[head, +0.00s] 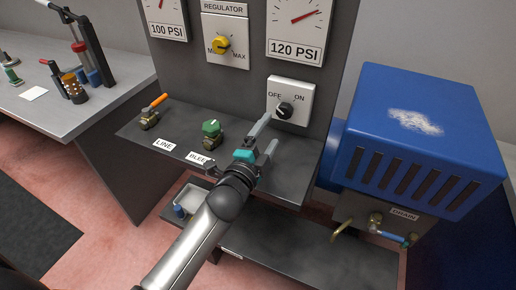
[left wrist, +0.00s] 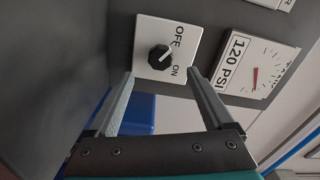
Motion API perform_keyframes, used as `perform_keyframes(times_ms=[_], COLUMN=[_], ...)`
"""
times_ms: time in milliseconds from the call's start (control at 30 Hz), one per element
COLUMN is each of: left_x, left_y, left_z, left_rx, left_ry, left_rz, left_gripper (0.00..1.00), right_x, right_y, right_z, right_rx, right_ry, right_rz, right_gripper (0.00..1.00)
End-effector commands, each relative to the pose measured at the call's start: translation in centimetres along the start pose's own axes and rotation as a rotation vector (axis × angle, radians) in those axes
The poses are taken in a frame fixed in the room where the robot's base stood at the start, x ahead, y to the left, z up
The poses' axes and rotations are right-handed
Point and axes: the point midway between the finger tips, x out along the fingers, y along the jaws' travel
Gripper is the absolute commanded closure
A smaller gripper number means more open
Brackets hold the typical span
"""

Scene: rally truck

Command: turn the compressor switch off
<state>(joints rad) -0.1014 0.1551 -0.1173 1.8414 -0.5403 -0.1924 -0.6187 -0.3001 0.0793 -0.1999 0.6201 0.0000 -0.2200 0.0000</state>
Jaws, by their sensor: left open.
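The compressor switch is a black knob (head: 285,110) on a white plate marked OFF on the left and ON on the right, on the grey panel. In the left wrist view the knob (left wrist: 160,57) shows turned sideways, with a pale pointer mark; I cannot tell surely which word it points at. My left gripper (head: 268,133) is open and empty, just in front of and below the plate. In the left wrist view its two fingertips (left wrist: 161,73) lie apart on either side of the knob's line, short of it. My right gripper is not in view.
A 120 PSI gauge (head: 296,28) sits above the switch, with a yellow regulator knob (head: 221,45) left of it. A green bleed valve (head: 211,128) and an orange-handled line valve (head: 153,106) stand on the shelf. A blue compressor housing (head: 420,130) stands close on the right.

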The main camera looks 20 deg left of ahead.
Motion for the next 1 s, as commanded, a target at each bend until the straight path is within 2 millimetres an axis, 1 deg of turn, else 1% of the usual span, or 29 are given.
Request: perform_keyframes(times_ms=[33, 200, 400, 600, 1000], left_x=[-1.0, -3.5, -5.4, -6.0, -6.0], left_y=[0.1, 0.0, 0.0, 0.0, 0.0], left_z=[0.0, 0.0, 0.0, 0.0, 0.0], left_rx=[0.0, 0.0, -0.001, -0.001, -0.001], left_ry=[0.0, 0.0, 0.0, 0.0, 0.0], left_rz=[0.002, 0.001, 0.0, -0.001, -0.001], left_gripper=[0.15, 0.15, 0.15, 0.15, 0.15], right_x=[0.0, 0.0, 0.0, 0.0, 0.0], right_y=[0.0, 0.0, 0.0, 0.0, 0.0], right_z=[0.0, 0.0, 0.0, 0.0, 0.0], right_rx=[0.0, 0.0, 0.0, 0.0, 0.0], right_ry=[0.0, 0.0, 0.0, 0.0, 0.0], right_rz=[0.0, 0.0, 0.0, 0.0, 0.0], right_gripper=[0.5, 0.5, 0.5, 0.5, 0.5])
